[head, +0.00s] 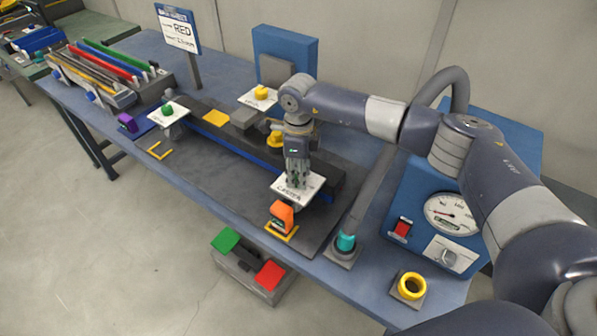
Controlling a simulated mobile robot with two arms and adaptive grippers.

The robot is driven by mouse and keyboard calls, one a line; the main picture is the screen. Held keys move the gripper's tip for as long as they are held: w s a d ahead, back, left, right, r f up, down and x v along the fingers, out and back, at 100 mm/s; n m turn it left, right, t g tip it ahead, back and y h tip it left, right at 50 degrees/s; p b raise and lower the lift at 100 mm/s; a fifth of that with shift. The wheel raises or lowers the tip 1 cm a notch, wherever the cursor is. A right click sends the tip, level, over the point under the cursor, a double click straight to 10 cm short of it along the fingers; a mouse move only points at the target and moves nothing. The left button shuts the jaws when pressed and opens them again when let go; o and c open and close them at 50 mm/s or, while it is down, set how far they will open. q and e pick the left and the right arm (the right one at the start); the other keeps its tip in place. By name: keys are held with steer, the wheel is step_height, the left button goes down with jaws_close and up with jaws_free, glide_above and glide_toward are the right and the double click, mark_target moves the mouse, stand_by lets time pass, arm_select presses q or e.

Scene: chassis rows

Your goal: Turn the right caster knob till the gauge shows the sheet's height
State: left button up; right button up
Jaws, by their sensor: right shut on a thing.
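My right gripper (297,178) points down over the right white caster plate (312,183) and is shut on the knob there. The fingers hide most of that knob. The round white gauge (452,214) is on the blue box at the right; its needle seems to point left, and its numbers are too small to read. The left caster plate (158,116) carries a green knob (168,110). My left gripper is not in view.
An orange block (282,215) stands in front of the right plate. A teal button (346,242), a yellow ring (411,284) and a red switch (402,227) lie to the right. A rack (108,80) of coloured bars is at the left. My right arm crosses above the blue box.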

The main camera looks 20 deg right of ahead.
steer(key=m+b, duration=0.2)
steer(key=m, duration=0.1)
steer(key=shift+f, duration=0.1)
steer(key=m+b, duration=0.2)
steer(key=m, duration=0.1)
steer(key=shift+m, duration=0.3)
steer(key=shift+m+b, duration=0.45)
steer(key=shift+m, duration=0.55)
steer(key=o, duration=1.1)
steer(key=shift+c, duration=0.2)
steer(key=shift+r, duration=0.25)
